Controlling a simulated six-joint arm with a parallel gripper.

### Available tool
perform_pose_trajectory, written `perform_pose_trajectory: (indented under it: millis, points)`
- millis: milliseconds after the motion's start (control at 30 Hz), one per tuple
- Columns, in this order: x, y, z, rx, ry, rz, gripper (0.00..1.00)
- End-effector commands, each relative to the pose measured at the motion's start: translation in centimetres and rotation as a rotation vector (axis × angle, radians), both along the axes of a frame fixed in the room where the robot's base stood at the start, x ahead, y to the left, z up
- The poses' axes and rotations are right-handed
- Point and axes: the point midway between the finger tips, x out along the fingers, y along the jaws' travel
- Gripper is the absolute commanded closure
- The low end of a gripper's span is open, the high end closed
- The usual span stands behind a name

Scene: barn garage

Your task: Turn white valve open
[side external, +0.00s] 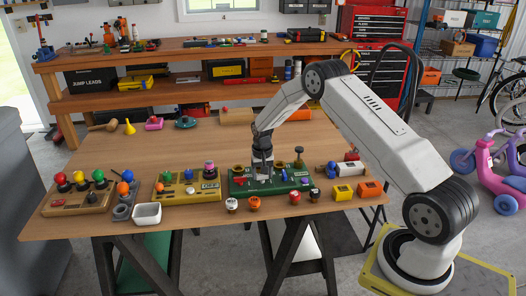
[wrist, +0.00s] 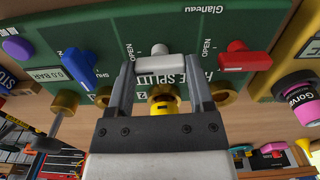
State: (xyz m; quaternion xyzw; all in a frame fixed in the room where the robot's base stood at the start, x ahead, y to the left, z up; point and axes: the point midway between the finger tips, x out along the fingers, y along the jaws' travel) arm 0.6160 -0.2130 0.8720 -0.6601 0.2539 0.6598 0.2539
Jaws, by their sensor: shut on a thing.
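A green valve panel (side external: 240,190) sits near the front of the wooden workbench. It shows upside down in the wrist view (wrist: 250,22). The white valve (wrist: 157,62) is at the middle of the panel, and its handle lies between the fingertips of my gripper (wrist: 160,66). My gripper is shut on it, one finger on each side. In the side view my gripper (side external: 263,172) points down at the panel and hides most of the white valve. A red valve (wrist: 244,60) and a blue valve (wrist: 78,66) flank the white one, both clear of the fingers.
"OPEN" and "SHUT" labels are printed by the valves. Brass fittings (wrist: 223,96) line the panel edge. A yellow panel (side external: 178,190) stands just left, with a wooden control box (side external: 70,204) beyond. Several small knobs stand in front. The bench behind the panels is mostly clear.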

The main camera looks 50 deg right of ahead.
Motion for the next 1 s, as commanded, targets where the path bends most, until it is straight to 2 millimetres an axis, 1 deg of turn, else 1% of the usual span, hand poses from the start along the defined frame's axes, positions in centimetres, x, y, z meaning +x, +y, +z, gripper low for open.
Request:
perform_pose_trajectory:
  millis: [200,633,667,700,733,1000]
  points:
    - [-0.04,0.03,-0.04,0.000,0.001,-0.058,0.91]
    - [-0.05,0.03,-0.05,0.001,0.001,-0.069,0.91]
    - [-0.05,0.03,-0.05,0.001,0.001,-0.069,0.23]
    - [-0.05,0.03,-0.05,0.001,0.001,-0.069,0.10]
    - [-0.04,0.03,-0.05,0.001,0.001,-0.069,0.01]
    - [-0.01,0.01,0.02,0.001,0.001,-0.067,0.00]
